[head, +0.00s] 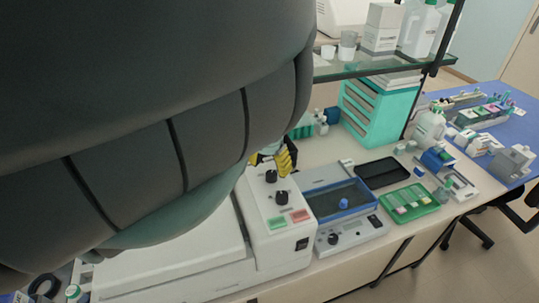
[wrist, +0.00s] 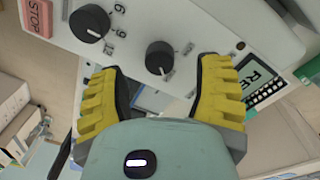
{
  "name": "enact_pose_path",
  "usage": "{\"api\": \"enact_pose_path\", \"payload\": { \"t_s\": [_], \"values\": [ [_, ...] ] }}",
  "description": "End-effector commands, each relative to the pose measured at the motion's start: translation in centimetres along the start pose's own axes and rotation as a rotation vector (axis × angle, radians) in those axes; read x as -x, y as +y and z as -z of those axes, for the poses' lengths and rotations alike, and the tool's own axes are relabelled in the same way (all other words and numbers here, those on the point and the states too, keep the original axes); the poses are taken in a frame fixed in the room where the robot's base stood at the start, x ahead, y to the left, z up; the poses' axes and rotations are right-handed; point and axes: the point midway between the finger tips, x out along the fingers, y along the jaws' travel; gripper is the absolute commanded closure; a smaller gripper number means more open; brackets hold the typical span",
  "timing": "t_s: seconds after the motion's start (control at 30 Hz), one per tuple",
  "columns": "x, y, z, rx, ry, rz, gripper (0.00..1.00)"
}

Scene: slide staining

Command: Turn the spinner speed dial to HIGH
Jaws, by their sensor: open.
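The white spinner (head: 262,222) stands at the center of the bench, with two black dials on its panel. The rear dial (head: 270,177) is just in front of my gripper (head: 272,158). In the wrist view, one dial (wrist: 160,57) lies just beyond and between the open yellow fingertips of my gripper (wrist: 163,72), apart from both. Its small labels are too blurred to read, so I cannot tell its setting. The other dial (wrist: 88,24), at upper left, has numbers around it. My gripper is open and empty.
A red STOP button (wrist: 36,17) and a display (wrist: 255,75) flank the dials. In the head view, a blue tray (head: 340,200), a dark slab (head: 381,172) and a green tray (head: 410,204) stand to the right. A glass shelf (head: 375,66) hangs above the bench.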

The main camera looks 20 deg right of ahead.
Motion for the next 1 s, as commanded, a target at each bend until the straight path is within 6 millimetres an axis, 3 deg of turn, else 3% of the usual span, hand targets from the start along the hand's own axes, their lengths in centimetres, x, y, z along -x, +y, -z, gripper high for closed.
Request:
{"api": "enact_pose_path", "payload": {
  "t_s": [0.1, 0.4, 1.0],
  "values": [
    [1.9, -0.3, -0.1, 0.001, 0.0, 0.006, 0.35],
    [3.2, 0.1, -0.2, -0.014, -0.009, -0.001, 0.35],
    [4.2, 0.0, -0.1, -0.001, -0.001, -0.001, 0.35]
  ]
}}
